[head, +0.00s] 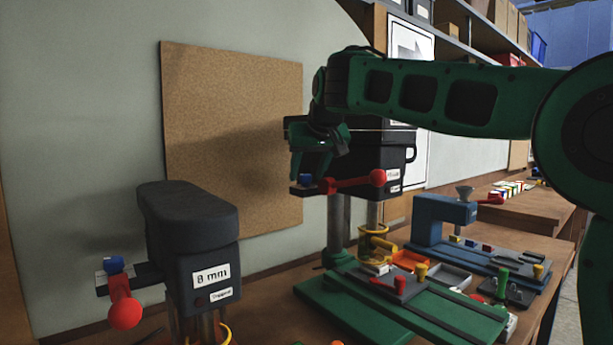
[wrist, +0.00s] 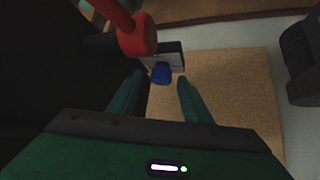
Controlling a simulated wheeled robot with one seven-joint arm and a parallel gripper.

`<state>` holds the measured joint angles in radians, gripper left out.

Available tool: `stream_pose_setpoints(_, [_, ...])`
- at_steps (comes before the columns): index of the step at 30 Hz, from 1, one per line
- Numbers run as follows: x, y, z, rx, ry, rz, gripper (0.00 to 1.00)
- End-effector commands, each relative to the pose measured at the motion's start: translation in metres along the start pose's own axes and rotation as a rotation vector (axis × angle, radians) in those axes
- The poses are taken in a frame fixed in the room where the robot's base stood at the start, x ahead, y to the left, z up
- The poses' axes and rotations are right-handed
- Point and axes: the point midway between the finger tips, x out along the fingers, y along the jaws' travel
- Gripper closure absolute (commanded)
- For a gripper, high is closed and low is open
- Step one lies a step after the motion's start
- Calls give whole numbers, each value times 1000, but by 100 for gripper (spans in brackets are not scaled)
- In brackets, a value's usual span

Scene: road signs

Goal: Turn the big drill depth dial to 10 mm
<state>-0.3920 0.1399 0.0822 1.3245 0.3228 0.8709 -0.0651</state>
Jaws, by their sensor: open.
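The larger drill (head: 375,158) stands in the middle of the head view, dark-bodied on a green base, partly hidden by my arm. A blue knob (head: 305,180) at its left end, likely the depth dial, sits beside a red lever with a ball end (head: 378,177). My green gripper (head: 309,168) is at this knob, above it in the head view. In the wrist view the blue knob (wrist: 161,73) lies between the tips of my open fingers (wrist: 160,80); contact cannot be told. A pale plate (wrist: 175,60) behind it has no readable marks.
A second drill (head: 190,230) at the left has an "8 mm" label, a blue knob (head: 113,264) and a red ball lever (head: 124,314). The red lever (wrist: 137,38) is close above the knob in the wrist view. A blue machine (head: 445,222) and small parts crowd the bench at right.

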Motion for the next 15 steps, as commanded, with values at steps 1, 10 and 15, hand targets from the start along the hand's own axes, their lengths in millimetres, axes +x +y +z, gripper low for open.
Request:
stream_pose_setpoints(1, [2,0,0,0,0,0,55])
stream_pose_setpoints(10, [2,0,0,0,-1,0,64])
stream_pose_setpoints(15, [2,0,0,0,-1,0,96])
